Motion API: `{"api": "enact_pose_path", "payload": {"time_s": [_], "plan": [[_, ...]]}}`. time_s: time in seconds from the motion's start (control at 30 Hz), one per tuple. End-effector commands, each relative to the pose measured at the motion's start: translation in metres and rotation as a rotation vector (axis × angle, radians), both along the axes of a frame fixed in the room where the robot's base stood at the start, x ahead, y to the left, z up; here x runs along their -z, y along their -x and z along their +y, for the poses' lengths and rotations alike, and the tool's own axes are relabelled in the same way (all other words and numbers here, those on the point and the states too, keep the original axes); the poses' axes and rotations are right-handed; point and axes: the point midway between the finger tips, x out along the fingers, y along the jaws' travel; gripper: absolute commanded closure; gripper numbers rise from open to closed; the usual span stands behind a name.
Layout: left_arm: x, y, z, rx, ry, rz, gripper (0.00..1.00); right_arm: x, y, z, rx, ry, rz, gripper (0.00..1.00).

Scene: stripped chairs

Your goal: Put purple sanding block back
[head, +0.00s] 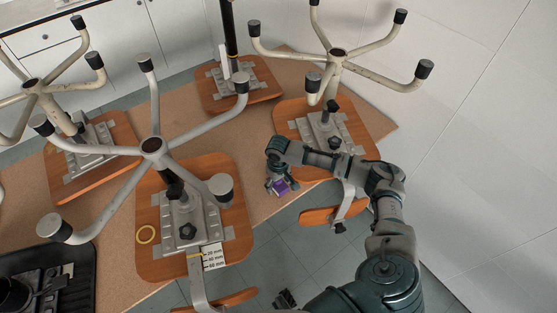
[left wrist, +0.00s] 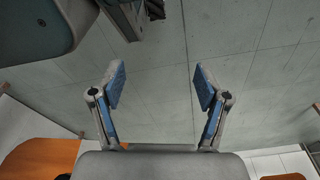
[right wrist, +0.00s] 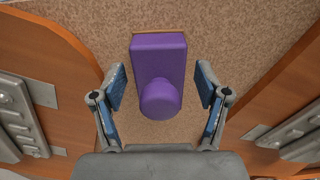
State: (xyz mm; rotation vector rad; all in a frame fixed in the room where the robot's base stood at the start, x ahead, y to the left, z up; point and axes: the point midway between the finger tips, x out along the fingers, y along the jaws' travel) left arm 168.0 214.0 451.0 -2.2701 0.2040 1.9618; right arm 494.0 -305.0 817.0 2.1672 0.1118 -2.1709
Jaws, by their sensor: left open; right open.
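The purple sanding block (right wrist: 158,62), with a round knob (right wrist: 160,100) on it, rests on the brown tabletop in the right wrist view. It also shows in the head view (head: 280,186), close to the table's front edge and partly hidden by my gripper. My right gripper (right wrist: 160,88) is open, with its fingers on either side of the knob and a gap on both sides. My left gripper (left wrist: 160,82) is open and empty, with grey floor tiles behind it.
Upturned chairs with wooden seats (head: 305,125) and metal legs (head: 153,148) crowd the brown table (head: 250,165). A seat lies on each side of the block.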

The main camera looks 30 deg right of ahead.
Motion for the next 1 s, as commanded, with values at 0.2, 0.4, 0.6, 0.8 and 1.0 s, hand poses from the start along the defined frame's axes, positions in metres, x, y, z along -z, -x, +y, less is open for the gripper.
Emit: {"api": "enact_pose_path", "payload": {"time_s": [0.2, 0.4, 0.6, 0.8, 1.0], "plan": [[-0.001, 0.001, 0.000, 0.001, -0.001, 0.002, 0.25, -0.032, -0.001, -0.001, 0.002, -0.002, -0.005, 0.26], [0.014, 0.016, 0.003, 0.004, -0.002, 0.010, 0.25, -0.080, -0.002, -0.004, 0.000, -0.001, -0.007, 0.26], [0.026, 0.032, 0.006, 0.007, -0.004, 0.019, 0.25, -0.131, -0.002, -0.004, 0.000, -0.001, -0.005, 0.26], [0.033, 0.043, 0.008, 0.009, -0.004, 0.022, 0.25, -0.163, -0.002, -0.004, 0.000, 0.000, -0.003, 0.26], [0.036, 0.047, 0.009, 0.010, -0.005, 0.025, 0.25, -0.174, -0.002, -0.004, 0.000, 0.000, -0.001, 0.26]]}}
